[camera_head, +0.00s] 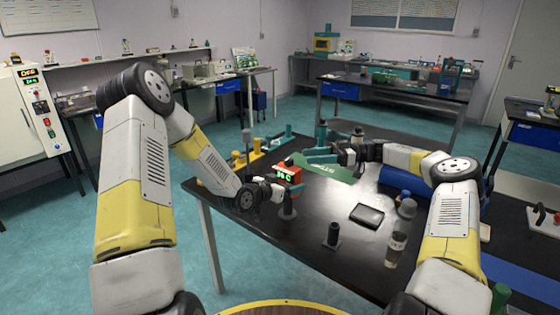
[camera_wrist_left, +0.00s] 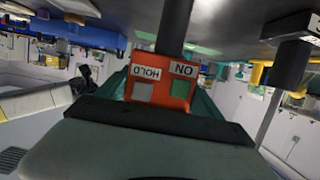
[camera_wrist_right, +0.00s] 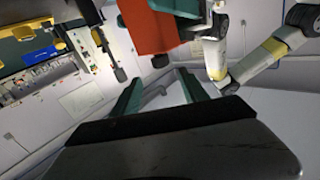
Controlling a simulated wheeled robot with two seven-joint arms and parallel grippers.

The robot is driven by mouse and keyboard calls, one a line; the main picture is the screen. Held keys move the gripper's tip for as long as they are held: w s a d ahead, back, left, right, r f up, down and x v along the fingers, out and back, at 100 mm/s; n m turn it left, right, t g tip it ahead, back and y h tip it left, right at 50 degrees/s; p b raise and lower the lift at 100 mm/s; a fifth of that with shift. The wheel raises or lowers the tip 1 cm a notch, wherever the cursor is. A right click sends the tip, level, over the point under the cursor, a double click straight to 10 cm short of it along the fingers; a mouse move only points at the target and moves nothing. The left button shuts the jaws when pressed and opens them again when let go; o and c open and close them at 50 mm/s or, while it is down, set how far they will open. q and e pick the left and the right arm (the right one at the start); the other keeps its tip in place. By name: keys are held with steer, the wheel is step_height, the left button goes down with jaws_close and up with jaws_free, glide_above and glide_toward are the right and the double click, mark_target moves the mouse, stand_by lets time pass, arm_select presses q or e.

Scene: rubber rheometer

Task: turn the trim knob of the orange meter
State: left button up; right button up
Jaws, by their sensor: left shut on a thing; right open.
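The orange meter (camera_head: 289,174) with green digits is above the front left of the black table. In the left wrist view the orange meter (camera_wrist_left: 160,88) is upside down, with HOLD and ON labels, between teal fingers. My left gripper (camera_head: 279,187) is shut on it. A dark post meets the meter; I cannot tell whether it rests there. My right gripper (camera_head: 318,156) is to the meter's right. In the right wrist view my right gripper (camera_wrist_right: 160,88) is open and empty, with the orange meter (camera_wrist_right: 150,25) close by. I cannot make out the trim knob clearly.
A green mat (camera_head: 335,170) lies behind the meter.

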mark_target(280, 167)
steer(key=shift+n, duration=0.6)
steer(key=a, duration=0.3)
steer(key=s+a, duration=0.1)
steer(key=a, duration=0.3)
steer(key=s+a, duration=0.1)
steer(key=a, duration=0.3)
steer(key=shift+s+f, duration=0.1)
steer(key=shift+f, duration=0.15)
jaws_close()
